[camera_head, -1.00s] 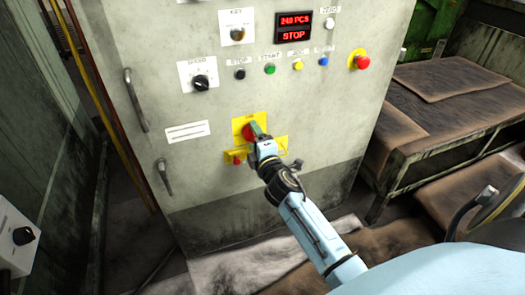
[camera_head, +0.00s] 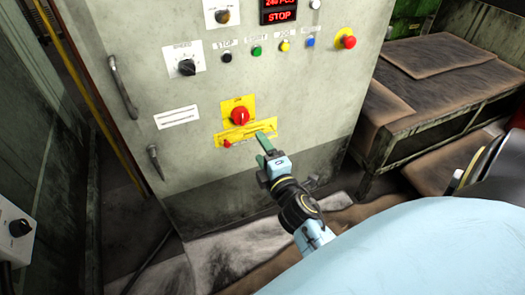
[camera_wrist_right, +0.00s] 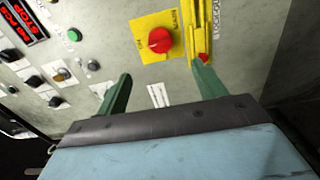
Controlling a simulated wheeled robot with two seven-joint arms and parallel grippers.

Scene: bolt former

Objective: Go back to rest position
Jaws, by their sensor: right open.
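My right gripper (camera_head: 264,148) is in front of the lower part of a grey control cabinet (camera_head: 190,100), below and right of a red rotary switch (camera_head: 239,116) on a yellow plate. In the right wrist view its two green fingers (camera_wrist_right: 160,88) are spread wide with nothing between them. The red switch also shows in the right wrist view (camera_wrist_right: 160,40), beyond the fingers and apart from them. My left gripper is not in view.
The cabinet carries a red-lit display (camera_head: 278,11) reading STOP, a row of small buttons, a red emergency button (camera_head: 345,39) and door handles (camera_head: 122,86). A brown-topped bench (camera_head: 440,80) stands at right. A grey box with a knob (camera_head: 18,228) is at lower left.

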